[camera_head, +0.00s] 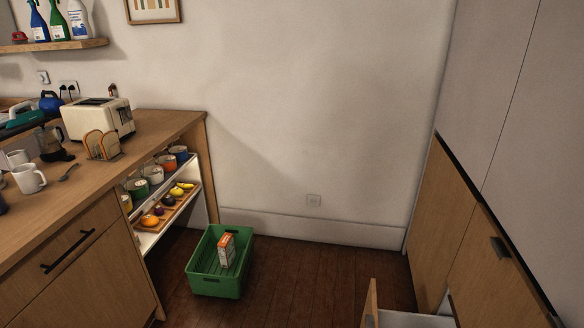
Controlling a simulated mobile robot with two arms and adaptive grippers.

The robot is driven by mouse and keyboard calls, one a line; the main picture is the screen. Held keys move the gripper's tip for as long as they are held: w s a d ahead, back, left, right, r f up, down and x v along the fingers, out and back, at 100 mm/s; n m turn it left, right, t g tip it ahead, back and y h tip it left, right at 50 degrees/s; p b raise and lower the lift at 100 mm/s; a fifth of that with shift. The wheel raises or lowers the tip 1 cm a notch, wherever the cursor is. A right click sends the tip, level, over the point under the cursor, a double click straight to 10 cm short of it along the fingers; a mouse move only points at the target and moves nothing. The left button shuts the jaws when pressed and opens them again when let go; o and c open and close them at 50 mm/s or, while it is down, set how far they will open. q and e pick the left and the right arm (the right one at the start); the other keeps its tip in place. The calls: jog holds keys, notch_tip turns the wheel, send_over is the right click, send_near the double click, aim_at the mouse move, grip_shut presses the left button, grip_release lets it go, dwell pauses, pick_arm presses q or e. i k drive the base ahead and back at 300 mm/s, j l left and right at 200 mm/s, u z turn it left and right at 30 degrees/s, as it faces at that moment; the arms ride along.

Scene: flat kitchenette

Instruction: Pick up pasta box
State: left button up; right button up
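A small upright box (226,250), orange at the top with a pale printed face, stands inside a green crate (214,285) on the floor. It looks like the pasta box, but its label is too small to read. The crate sits beside the end of the wooden counter, in front of the open shelves. Neither of my grippers shows in the head view.
The wooden counter (176,122) on the left holds a toaster (97,119), mugs and other items. Open shelves (193,197) hold fruit and cans. An open drawer (371,300) juts out at bottom right. Bare floor (310,275) lies between crate and drawer.

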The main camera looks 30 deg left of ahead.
aim_at(225, 247)
jog(key=u, duration=1.6)
jog(key=i+j, duration=0.1)
jog(key=i, duration=0.35)
jog(key=i+z, duration=0.1)
jog(key=i, duration=0.35)
